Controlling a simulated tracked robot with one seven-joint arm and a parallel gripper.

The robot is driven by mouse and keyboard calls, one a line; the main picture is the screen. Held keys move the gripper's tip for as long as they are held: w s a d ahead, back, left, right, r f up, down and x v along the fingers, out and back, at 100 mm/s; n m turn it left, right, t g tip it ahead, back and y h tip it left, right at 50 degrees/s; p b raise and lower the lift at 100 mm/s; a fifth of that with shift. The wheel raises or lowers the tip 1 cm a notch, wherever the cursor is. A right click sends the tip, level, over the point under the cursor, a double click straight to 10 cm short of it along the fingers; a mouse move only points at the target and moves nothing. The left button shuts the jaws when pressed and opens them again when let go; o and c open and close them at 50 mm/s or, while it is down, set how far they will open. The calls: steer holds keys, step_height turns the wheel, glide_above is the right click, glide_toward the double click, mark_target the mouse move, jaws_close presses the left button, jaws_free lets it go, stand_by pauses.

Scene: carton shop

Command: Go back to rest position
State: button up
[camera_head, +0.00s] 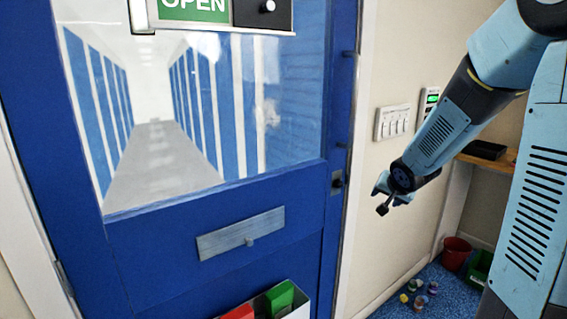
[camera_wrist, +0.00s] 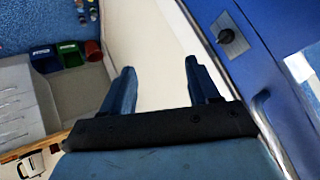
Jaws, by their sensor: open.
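My gripper (camera_head: 388,199) hangs at the end of my arm, in front of the wall between the blue door and the shelf in the head view. In the wrist view my gripper (camera_wrist: 160,88) shows its two fingers spread apart with nothing between them. The blue door (camera_head: 160,270) with its glass pane fills the left of the head view and looks closed. In the wrist view the door (camera_wrist: 262,75) runs along the right side, with a dark latch knob (camera_wrist: 232,42) on it. The gripper appears apart from the door.
A switch panel (camera_head: 393,122) and a green-lit box (camera_head: 428,100) are on the wall. A wooden shelf (camera_head: 484,163) holds a dark tray. A red bucket (camera_head: 455,253), a green bin (camera_head: 480,266) and several small jars (camera_head: 415,286) stand on the blue floor. A box (camera_head: 298,305) hangs low on the door.

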steer(key=s+a+r+n+g, duration=0.1)
steer(key=s+a+r+n, duration=0.1)
steer(key=s, duration=0.8)
steer(key=s+a+r+n+g, duration=0.1)
steer(key=s+r, duration=0.4)
steer(key=s, duration=0.5)
steer(key=s+a+r+n+g, duration=0.1)
steer(key=s+a+r+n, duration=0.2)
steer(key=s, duration=0.7)
steer(key=shift+a+r+g+y, duration=0.25)
steer(key=shift+r+g+y, duration=0.05)
steer(key=shift+r, duration=0.45)
